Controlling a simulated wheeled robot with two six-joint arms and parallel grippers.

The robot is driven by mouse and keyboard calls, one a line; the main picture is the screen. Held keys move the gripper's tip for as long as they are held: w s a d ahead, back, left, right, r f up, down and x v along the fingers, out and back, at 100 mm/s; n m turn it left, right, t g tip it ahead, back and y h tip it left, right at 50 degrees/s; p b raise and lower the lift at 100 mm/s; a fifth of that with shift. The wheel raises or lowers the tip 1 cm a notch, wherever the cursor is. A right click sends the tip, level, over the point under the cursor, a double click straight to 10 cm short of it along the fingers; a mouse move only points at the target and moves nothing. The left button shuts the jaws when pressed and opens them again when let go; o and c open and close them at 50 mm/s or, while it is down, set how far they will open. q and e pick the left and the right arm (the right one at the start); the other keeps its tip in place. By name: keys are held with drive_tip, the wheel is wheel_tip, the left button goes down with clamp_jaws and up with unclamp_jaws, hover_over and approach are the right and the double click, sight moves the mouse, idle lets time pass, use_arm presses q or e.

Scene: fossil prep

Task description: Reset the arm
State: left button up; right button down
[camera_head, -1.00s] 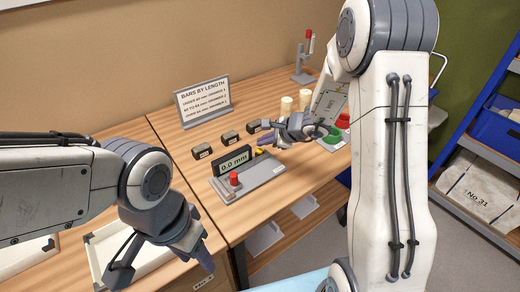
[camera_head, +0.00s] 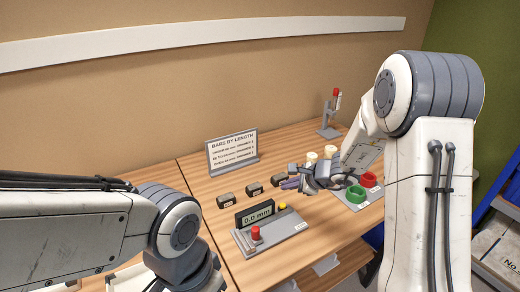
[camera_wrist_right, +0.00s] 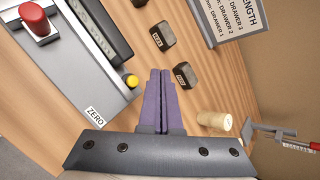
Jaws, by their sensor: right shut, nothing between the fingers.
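My right gripper (camera_head: 290,184) is over the table behind the measuring gauge, shut and empty. In the right wrist view its purple fingers (camera_wrist_right: 161,98) lie together, pointing toward the small dark labelled blocks. The gauge (camera_head: 270,236) is grey, with a display reading 0.0 mm, a red knob (camera_head: 256,232) and a yellow button (camera_head: 282,206). The yellow button also shows in the wrist view (camera_wrist_right: 132,81), left of the fingers. My left arm comes in at the lower left; its gripper is below the picture edge.
Dark blocks (camera_head: 224,201) stand in a row behind the gauge. A sign, "BARS BY LENGTH" (camera_head: 232,152), stands at the back.

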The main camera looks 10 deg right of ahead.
drive_tip(key=s+a+r+n+g+y, duration=0.1)
drive_tip(key=s+a+r+n+g, duration=0.2)
drive_tip(key=s+a+n, duration=0.4)
drive_tip(key=s+a+r+n+g+y, duration=0.1)
drive_tip(key=s+a+r+n+g, duration=0.15)
drive_tip(key=s+a+n, duration=0.45)
drive_tip(key=s+a+r+n+g+h, duration=0.1)
drive_tip(key=s+a+n+g+h, duration=0.25)
drive_tip(key=s, duration=0.85)
drive_tip(key=s+d+n+t+h, duration=0.1)
drive_tip(key=s+d+n+h, duration=0.1)
drive_tip(key=s+d+n, duration=0.3)
drive_tip(key=s+n, duration=0.3)
drive_tip(key=n, duration=0.2)
drive_tip(key=shift+s+d+h, duration=0.25)
drive_tip(key=shift+d+h, duration=0.1)
drive_tip(key=shift+d, duration=0.05)
